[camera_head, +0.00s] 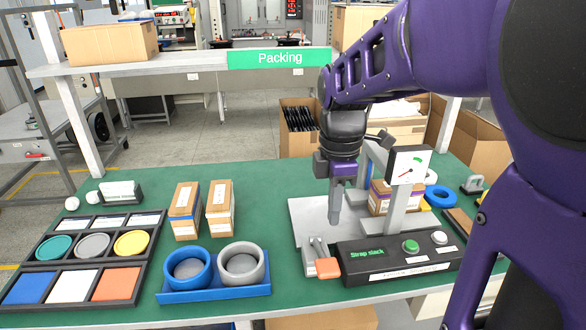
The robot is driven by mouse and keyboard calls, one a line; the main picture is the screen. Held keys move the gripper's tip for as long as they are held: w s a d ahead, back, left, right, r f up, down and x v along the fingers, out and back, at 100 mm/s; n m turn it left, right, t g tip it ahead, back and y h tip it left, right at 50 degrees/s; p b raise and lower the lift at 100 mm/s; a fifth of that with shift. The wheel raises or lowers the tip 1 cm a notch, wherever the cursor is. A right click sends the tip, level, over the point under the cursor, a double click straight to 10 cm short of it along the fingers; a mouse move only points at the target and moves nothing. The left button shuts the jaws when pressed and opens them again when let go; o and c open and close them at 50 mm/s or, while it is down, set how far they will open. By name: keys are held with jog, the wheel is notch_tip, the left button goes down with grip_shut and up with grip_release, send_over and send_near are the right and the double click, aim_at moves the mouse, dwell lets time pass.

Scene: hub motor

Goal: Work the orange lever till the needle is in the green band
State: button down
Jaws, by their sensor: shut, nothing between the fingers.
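The orange lever (327,268) sticks out at the front left of the dark strap-slack unit, on a small grey bracket (315,250). The gauge (408,164) is a white dial on a grey post. Its red needle points to the lower left, and the green band shows at the dial's upper right; the needle is outside the band. My gripper (334,220) points down above the light grey plate, behind and slightly right of the lever. It is shut and empty, apart from the lever.
A small carton (381,204) stands behind the gauge post. Left are a blue tray (215,294) with two cups, two boxes (219,208) and a colour-patch rack (142,268).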

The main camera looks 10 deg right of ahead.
aim_at(328, 265)
notch_tip(328, 265, down, 12)
jog(key=shift+f+b, duration=0.1)
jog(key=shift+b, duration=0.9)
